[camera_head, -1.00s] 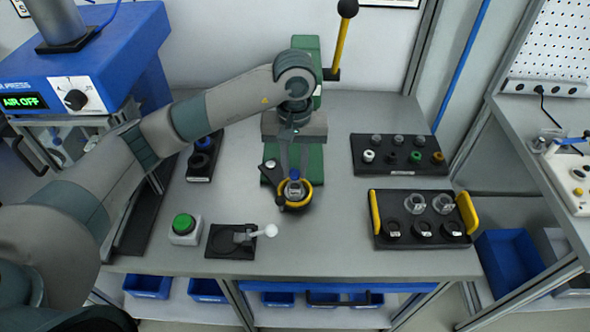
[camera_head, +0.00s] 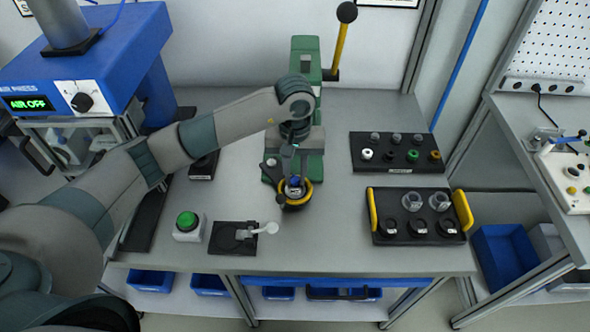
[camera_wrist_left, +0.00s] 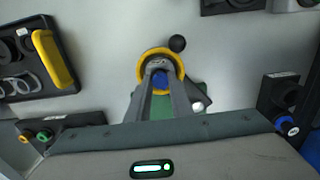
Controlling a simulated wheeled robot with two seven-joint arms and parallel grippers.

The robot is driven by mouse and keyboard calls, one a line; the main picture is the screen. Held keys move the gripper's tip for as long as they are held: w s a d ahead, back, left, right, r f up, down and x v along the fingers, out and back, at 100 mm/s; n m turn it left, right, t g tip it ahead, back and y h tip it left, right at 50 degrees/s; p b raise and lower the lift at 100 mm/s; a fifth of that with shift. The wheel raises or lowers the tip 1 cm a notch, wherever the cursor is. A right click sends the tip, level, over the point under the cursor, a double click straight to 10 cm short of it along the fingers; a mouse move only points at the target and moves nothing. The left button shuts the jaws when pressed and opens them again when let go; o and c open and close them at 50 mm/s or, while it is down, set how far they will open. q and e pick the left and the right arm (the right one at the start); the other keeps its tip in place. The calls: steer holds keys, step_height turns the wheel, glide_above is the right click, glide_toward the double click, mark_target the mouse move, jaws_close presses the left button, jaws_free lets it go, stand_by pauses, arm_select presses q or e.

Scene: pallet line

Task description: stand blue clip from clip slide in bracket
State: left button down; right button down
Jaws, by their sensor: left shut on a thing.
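My left gripper (camera_head: 295,180) reaches down over a yellow-ringed holder (camera_head: 307,199), which looks like the bracket, in front of the green press. It is shut on a small blue thing (camera_head: 294,182), the blue clip by its colour. In the left wrist view the clip (camera_wrist_left: 160,78) shows between the fingers (camera_wrist_left: 160,92), inside the outline of the yellow ring (camera_wrist_left: 146,62). I cannot tell whether it touches the holder's floor. The black clip slide (camera_head: 201,170) is left of the press, partly hidden by my arm; in the wrist view blue parts (camera_wrist_left: 287,124) show on it. My right gripper is out of view.
The green press (camera_head: 305,60) with its lever (camera_head: 341,45) stands right behind my gripper. A green button (camera_head: 187,221) and a black plate with a white-knobbed clamp (camera_head: 228,238) are front left. A yellow-handled tray (camera_head: 390,238) and a black parts rack (camera_head: 375,165) are to the right.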

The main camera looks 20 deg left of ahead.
arm_select(q)
steer(key=shift+f, duration=0.15)
steer(key=shift+f+b, duration=0.1)
steer(key=shift+b, duration=0.2)
steer(key=c, duration=1.6)
jaws_free()
steer(key=shift+o, duration=0.2)
